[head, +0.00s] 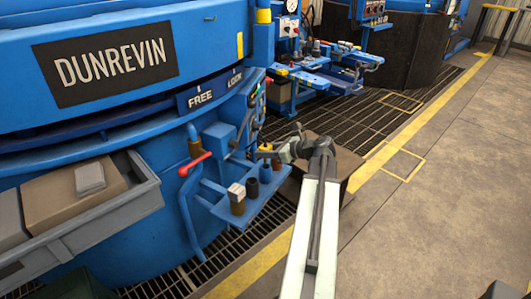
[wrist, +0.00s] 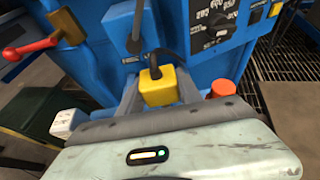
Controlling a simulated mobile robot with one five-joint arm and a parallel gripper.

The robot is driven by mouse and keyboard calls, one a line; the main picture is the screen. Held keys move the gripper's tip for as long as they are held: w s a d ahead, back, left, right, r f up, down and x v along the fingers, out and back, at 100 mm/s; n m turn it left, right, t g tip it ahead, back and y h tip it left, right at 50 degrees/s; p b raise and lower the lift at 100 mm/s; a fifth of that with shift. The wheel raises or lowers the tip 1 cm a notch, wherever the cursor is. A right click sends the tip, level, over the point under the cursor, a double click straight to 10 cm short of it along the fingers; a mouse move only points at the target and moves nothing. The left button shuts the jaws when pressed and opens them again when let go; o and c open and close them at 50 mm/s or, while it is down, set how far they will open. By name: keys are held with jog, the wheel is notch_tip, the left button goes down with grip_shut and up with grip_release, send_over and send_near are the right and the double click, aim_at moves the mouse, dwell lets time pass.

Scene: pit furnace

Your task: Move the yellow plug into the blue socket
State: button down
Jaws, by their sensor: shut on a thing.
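The yellow plug (wrist: 158,88) is between the two fingers of my gripper (wrist: 157,92) in the wrist view, with a dark stub or cable at its top. In the head view the plug (head: 265,147) is small and sits at the tip of my gripper (head: 272,150), above a blue shelf. My gripper is shut on the plug. A dark blue, socket-like cylinder (head: 265,173) stands on the shelf just below the plug. It looks like the blue socket, and the plug appears apart from it. I cannot make out the blue socket in the wrist view.
The blue shelf (head: 222,209) also bears a white block (head: 236,190) on a brown base, a dark cylinder (head: 252,188) and an orange-red piece (head: 277,166). A red-handled valve (head: 195,163) is to the left.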

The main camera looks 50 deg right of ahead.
aim_at(266, 162)
jog(key=shift+f+b, duration=1.9)
jog(key=shift+f, duration=0.35)
jog(key=shift+f+b, duration=0.6)
jog(key=c, duration=1.1)
grip_release()
jog(key=shift+p+v, duration=0.5)
jog(key=shift+v, duration=0.45)
jog(key=p+v, duration=0.3)
jog(key=v, duration=0.6)
jog(key=shift+s, duration=0.1)
